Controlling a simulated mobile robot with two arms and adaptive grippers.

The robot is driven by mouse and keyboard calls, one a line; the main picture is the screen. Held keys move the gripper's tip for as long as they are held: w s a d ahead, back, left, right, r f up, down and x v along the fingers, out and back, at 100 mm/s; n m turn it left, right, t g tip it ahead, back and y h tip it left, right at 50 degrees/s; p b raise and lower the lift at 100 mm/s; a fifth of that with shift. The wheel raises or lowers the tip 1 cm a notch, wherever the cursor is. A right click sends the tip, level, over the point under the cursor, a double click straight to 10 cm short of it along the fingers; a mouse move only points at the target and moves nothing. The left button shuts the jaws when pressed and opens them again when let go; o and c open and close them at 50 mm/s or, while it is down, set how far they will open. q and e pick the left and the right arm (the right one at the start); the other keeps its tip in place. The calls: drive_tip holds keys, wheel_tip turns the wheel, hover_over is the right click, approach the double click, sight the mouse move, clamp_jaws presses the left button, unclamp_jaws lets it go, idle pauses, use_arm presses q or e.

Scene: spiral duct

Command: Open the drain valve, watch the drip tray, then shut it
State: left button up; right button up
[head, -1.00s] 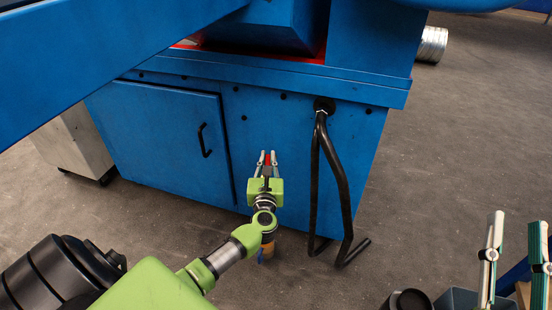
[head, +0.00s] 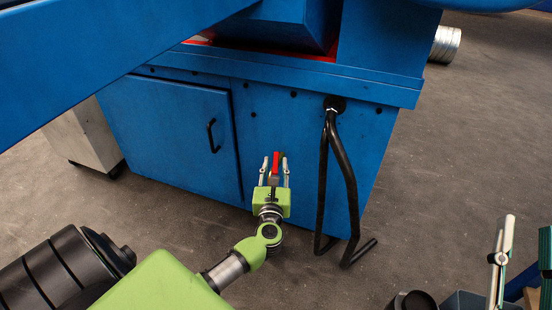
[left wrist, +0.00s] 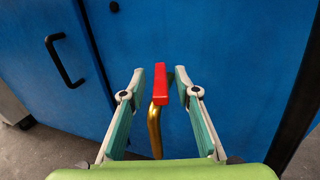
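The drain valve's red lever (left wrist: 160,84) stands out from the blue cabinet front, with a brass pipe (left wrist: 155,130) curving down below it. In the left wrist view the lever sits between the two fingers of my left gripper (left wrist: 160,95); gaps show on both sides, so the fingers are apart from it. The left gripper is open. In the head view the red lever (head: 275,166) shows upright between the fingers of the left gripper (head: 274,168). My right gripper (head: 524,250) is at the lower right, its fingers apart and nothing seen between them. I cannot make out the drip tray.
The blue machine cabinet has a door with a black handle (head: 213,136). A bent black tube (head: 345,185) stands out to the right of the valve. A silver duct piece (head: 446,44) lies at the back right. Grey floor is clear at the right.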

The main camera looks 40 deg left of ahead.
use_arm(q)
drive_tip(key=v, duration=0.7)
drive_tip(key=shift+s+d, duration=0.2)
drive_tip(key=shift+s, duration=0.05)
